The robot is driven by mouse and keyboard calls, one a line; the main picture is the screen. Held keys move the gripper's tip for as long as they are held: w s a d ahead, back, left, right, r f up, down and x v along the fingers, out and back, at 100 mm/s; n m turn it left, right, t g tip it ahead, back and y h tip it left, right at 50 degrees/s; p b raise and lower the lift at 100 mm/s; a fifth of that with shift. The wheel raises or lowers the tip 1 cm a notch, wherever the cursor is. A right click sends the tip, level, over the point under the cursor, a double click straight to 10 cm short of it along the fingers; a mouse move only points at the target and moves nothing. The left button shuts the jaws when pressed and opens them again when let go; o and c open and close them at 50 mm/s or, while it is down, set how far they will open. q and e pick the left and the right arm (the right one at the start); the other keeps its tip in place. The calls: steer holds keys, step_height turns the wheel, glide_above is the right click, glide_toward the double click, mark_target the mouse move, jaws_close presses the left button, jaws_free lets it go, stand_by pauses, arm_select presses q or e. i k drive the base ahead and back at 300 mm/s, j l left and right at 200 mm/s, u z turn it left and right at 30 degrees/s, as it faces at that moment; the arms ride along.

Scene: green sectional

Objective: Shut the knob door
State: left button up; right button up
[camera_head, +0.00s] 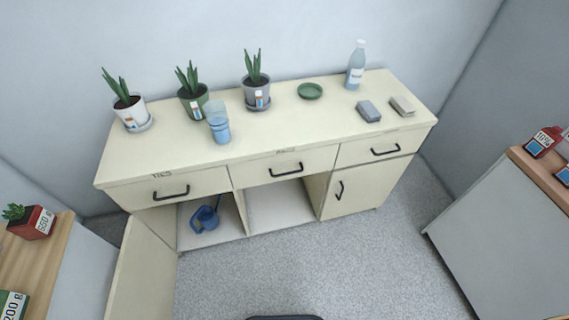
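A cream cabinet (243,196) stands against the back wall. Its left lower door (145,272) is open and swings out toward me, reaching the bottom edge of the view. No knob shows on the side of this door that I see. The right lower door (357,187) is shut and carries a dark curved handle (339,190). The middle lower compartment (278,205) is open-fronted. Neither of my grippers is in view.
A blue watering can (204,219) stands inside the left compartment. Potted plants, blue cups, a green dish (310,91), a bottle (356,66) and two small blocks stand on top. Side counters flank the cabinet at left and right. The grey floor (330,262) in front is clear.

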mark_target(143, 288)
steer(key=k+j+u, duration=0.15)
steer(key=k+u, duration=0.15)
steer(key=k, duration=0.15)
steer(key=k+j+u, duration=0.25)
steer(key=k, duration=0.2)
